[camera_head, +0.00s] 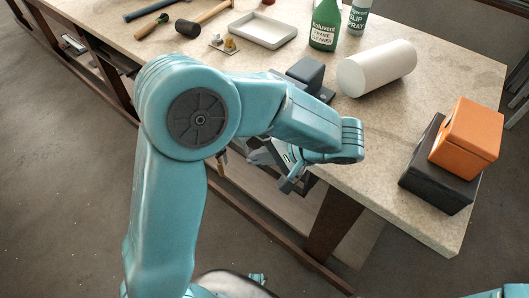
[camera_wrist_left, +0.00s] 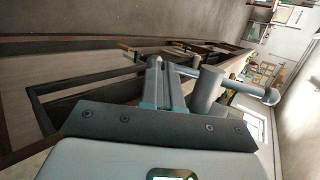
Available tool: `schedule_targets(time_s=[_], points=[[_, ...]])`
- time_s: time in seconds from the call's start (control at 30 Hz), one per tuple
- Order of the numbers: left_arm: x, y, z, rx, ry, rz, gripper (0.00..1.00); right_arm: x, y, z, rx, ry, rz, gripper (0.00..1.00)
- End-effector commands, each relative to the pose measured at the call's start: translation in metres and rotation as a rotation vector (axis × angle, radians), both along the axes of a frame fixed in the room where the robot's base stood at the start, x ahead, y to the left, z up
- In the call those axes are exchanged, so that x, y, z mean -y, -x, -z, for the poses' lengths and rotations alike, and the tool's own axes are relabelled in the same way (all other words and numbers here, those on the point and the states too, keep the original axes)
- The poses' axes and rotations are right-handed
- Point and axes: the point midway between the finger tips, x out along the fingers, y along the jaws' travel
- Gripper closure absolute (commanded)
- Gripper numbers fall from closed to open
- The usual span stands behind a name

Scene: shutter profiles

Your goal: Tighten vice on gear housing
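The vice (camera_head: 306,72) is a dark grey block-like body at the table's front edge, partly hidden behind my left arm. In the left wrist view a thick grey screw (camera_wrist_left: 206,90) with a round-ended handle bar (camera_wrist_left: 271,96) shows, apparently part of the vice. My left gripper (camera_head: 290,174) is just off the front edge, below the vice; its fingers (camera_wrist_left: 163,85) appear close together beside the screw, and I see nothing clearly held. Whether they touch the screw is unclear. I cannot pick out a gear housing. My right gripper is not in view.
A white cylinder (camera_head: 377,68) lies right of the vice. An orange box (camera_head: 468,133) sits on a black box (camera_head: 431,176) at the right corner.

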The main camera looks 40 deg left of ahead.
Motion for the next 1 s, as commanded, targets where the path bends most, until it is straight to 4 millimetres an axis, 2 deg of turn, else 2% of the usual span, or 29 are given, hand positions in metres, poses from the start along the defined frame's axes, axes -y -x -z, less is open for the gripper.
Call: schedule_targets(time_s=[0.03,0.33,1.0], points=[[-0.0014,0.0003,0.005,-0.002,0.001,-0.001,1.0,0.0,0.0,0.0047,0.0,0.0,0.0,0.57],[-0.0064,0.0001,0.01,-0.003,0.001,-0.002,1.0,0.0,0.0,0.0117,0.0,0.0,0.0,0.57],[-0.0079,-0.0002,0.0102,-0.002,0.001,-0.001,1.0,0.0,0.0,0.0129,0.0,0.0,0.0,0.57]])
